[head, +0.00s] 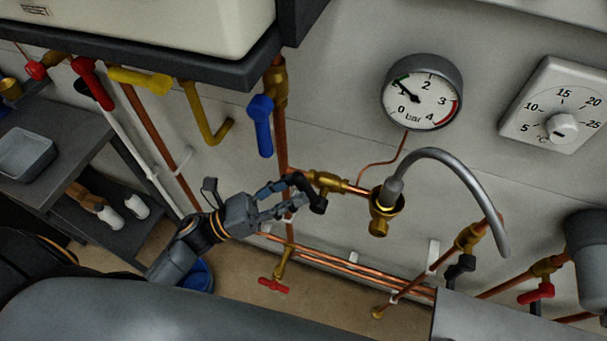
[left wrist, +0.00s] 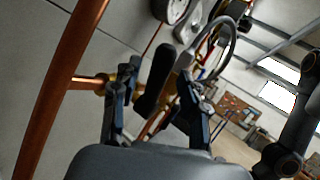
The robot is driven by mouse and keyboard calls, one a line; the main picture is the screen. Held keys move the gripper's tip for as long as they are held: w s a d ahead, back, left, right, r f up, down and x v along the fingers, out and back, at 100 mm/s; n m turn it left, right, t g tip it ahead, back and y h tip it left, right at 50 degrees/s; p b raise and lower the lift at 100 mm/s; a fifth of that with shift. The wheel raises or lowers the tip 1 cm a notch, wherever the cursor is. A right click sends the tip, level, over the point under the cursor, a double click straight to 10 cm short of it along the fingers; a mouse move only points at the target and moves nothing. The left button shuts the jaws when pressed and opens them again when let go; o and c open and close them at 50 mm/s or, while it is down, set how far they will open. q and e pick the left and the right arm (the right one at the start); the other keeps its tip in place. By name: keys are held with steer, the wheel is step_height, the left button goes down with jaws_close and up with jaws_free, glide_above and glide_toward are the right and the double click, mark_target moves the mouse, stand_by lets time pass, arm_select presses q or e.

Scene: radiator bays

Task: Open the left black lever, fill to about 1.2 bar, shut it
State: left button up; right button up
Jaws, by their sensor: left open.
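The left black lever (head: 318,204) is on a brass valve (head: 328,181) on a short branch off the vertical copper pipe. My left gripper (head: 292,198) is at this lever, with open fingers. In the left wrist view the black lever (left wrist: 155,82) stands between the two fingers of my gripper (left wrist: 153,100), with no clear grip on it. How far the lever is turned I cannot tell. A second black lever (head: 460,268) is lower right. My right gripper is not in view.
A grey braided hose (head: 455,164) arches from a brass fitting to the right valve. A blue lever (head: 262,125) hangs above my gripper. A red-handled tap (head: 274,285) is below it. A thermostat dial (head: 555,112) is at right. A grey shelf (head: 65,165) stands at left.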

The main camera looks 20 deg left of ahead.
mark_target(309, 193)
arm_select(q)
steer(key=shift+p+x, duration=0.4)
steer(key=shift+x, duration=1.05)
steer(key=shift+c, duration=0.5)
jaws_close()
